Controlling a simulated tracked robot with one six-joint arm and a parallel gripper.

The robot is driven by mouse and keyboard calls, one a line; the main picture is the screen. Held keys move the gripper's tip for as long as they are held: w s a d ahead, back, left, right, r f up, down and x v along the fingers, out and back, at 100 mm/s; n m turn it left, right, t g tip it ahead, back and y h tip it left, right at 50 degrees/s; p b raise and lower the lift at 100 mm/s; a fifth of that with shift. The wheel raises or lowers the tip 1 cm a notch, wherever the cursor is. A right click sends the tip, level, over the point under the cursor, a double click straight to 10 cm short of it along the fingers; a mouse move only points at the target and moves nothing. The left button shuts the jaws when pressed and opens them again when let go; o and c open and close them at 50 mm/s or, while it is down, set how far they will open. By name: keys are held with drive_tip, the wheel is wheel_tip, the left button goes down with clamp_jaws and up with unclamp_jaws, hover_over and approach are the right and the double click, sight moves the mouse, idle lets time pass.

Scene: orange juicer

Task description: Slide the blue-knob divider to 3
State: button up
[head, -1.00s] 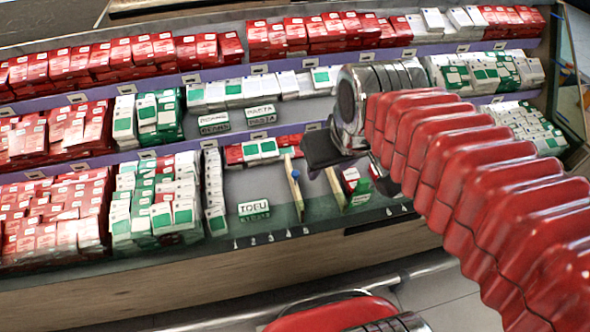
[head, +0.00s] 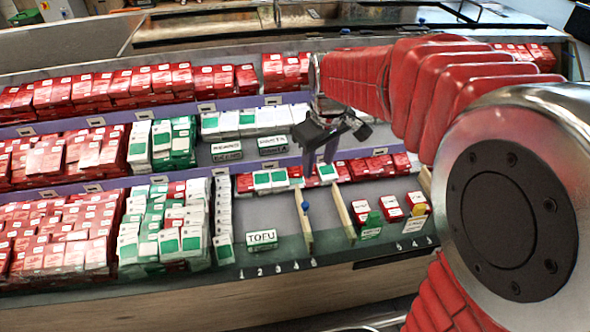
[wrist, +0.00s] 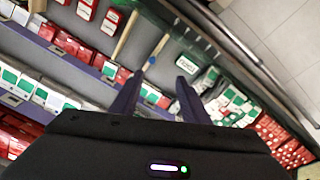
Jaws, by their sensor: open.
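The blue-knob divider (head: 306,233) is a thin pale wooden board in the lower shelf. It stands just right of the TOFU sign, its front end near the rightmost of several small number marks on the front edge. Its blue knob (head: 305,206) faces up; the digits are too small to read surely. In the wrist view the divider (wrist: 160,45) lies beyond the fingertips. My gripper (head: 320,168) is open and empty above the back of this compartment, apart from the knob. Its two dark fingers also show in the wrist view (wrist: 160,80).
A second wooden divider (head: 343,210) stands close on the right, with red boxes (head: 390,207) beyond it. The TOFU sign (head: 262,239) stands left, with green-and-white boxes (head: 165,235) farther left. Low boxes (head: 270,180) line the compartment's back. The shelf floor beside the sign is clear.

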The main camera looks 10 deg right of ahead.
drive_tip(key=w+f+n+g, duration=0.1)
drive_tip(key=w+f+n, duration=0.1)
drive_tip(key=w+f, duration=0.4)
drive_tip(key=n+g, duration=0.1)
drive_tip(key=n, duration=0.1)
hover_over(305, 204)
wheel_tip(305, 204, down, 9)
drive_tip(key=shift+f, duration=0.15)
wheel_tip(305, 204, down, 14)
drive_tip(key=shift+d+r, duration=0.1)
idle(0.4)
drive_tip(key=shift+c, duration=0.5)
clamp_jaws()
